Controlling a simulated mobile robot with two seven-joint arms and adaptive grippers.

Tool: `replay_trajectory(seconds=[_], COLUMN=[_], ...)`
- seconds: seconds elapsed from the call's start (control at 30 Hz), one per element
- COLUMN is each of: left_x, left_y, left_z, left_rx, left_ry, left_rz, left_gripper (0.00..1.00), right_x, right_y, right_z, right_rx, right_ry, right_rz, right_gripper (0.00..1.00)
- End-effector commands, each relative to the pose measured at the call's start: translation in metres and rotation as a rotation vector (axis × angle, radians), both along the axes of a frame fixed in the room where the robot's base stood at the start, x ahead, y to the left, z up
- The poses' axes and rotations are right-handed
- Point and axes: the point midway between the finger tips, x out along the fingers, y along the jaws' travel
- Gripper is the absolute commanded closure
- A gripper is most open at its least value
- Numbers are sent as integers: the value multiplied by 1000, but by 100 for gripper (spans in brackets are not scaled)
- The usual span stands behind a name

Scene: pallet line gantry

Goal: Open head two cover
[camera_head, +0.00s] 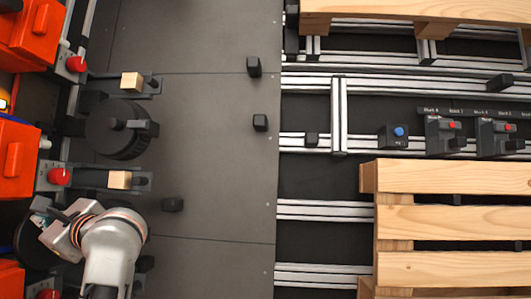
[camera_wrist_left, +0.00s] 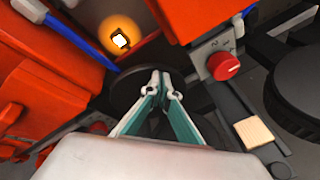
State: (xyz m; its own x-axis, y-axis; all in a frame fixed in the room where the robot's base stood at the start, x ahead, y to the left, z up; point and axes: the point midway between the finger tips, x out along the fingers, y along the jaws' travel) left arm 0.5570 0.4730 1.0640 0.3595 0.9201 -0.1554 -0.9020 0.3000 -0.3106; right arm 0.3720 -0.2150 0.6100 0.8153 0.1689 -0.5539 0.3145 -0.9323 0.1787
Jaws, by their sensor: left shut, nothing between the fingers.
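Orange housings stand along the left edge of the head view: an upper one (camera_head: 28,30), a middle one (camera_head: 14,158) and a lower one (camera_head: 10,280). I cannot tell which is the head two cover, as no label is readable. My left gripper (camera_head: 42,208) is near the lower right of the middle housing, partly hidden by its own wrist. In the left wrist view the gripper (camera_wrist_left: 161,76) has its fingertips together and empty, in front of a dark disc (camera_wrist_left: 130,92). Orange housings rise on the left (camera_wrist_left: 45,90) and right (camera_wrist_left: 195,14), apart from the fingers.
Red knobs (camera_head: 59,176) on grey boxes, small wooden blocks (camera_head: 120,180) and a black round part (camera_head: 112,130) are close to the arm. A lamp (camera_wrist_left: 120,40) glows between the housings. Grey floor (camera_head: 205,120) is mostly clear; pallets (camera_head: 450,225) lie right.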

Motion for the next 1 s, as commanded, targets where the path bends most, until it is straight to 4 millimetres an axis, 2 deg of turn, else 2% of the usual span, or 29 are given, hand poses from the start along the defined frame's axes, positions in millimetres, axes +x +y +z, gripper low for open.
replay_trajectory(seconds=[0.37,1.0], left_x=[0,-8], left_y=[16,-9], left_z=[1,4], left_rx=[1,0], left_ry=[1,-1], left_rz=[1,-1], left_gripper=[100,100], right_x=[-1,2], right_y=[0,0], right_z=[-3,5], right_rx=[0,0], right_ry=[4,-5], right_rz=[0,0], right_gripper=[60,60])
